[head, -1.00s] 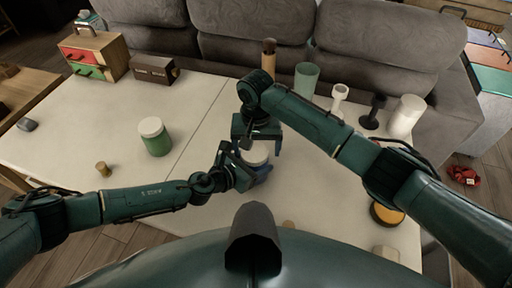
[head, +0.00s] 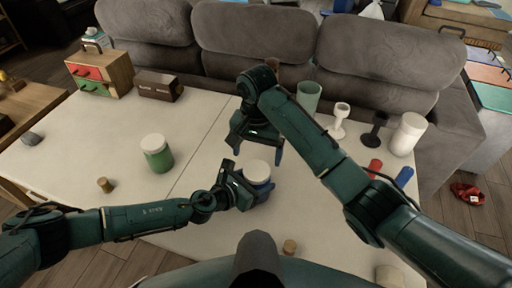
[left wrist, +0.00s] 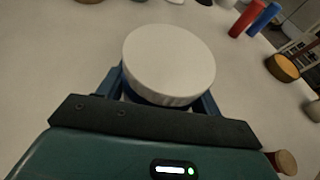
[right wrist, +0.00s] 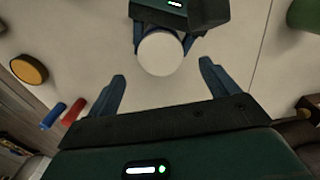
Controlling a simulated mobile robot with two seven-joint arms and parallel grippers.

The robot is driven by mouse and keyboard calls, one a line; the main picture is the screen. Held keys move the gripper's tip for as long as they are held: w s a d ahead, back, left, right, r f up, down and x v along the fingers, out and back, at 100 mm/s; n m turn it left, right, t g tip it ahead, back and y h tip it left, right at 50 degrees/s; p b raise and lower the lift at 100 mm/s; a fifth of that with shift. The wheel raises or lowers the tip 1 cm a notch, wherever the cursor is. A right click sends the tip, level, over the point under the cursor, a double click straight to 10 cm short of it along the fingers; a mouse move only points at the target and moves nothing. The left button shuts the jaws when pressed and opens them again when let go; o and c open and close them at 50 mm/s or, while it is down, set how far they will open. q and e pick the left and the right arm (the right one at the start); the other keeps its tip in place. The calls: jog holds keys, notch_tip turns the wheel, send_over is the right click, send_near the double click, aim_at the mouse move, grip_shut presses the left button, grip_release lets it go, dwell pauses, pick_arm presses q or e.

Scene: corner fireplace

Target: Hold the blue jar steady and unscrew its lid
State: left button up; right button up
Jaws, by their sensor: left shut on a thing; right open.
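The blue jar (head: 264,188) stands on the pale table, mostly hidden by my left gripper (head: 252,186) and its lid. Its wide white lid (head: 257,171) sits on top and also shows in the left wrist view (left wrist: 168,60) and the right wrist view (right wrist: 160,54). My left gripper is shut on the jar's body, below the lid, with a finger on each side in the left wrist view. My right gripper (head: 257,151) is open and empty, just beyond the jar in the head view. Its fingers (right wrist: 162,72) point toward the lid and are apart from it.
A green jar with a white lid (head: 157,153) and a small cork-like piece (head: 105,185) stand to the left. A green cup (head: 308,97), white and black goblets (head: 374,130), a white cylinder (head: 407,134) and red and blue cylinders (head: 404,177) stand right. A grey sofa (head: 255,45) is behind.

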aim_at(256, 170)
notch_tip(256, 170, down, 6)
jog(key=shift+f, duration=0.1)
dwell(0.4)
jog(key=c, duration=1)
pick_arm(q)
jog(key=shift+a, duration=0.1)
pick_arm(e)
jog(key=shift+d+n, duration=0.1)
jog(key=shift+n, duration=1.6)
jog(key=o, duration=0.9)
jog(key=shift+c, duration=0.2)
jog(key=shift+o, duration=1.1)
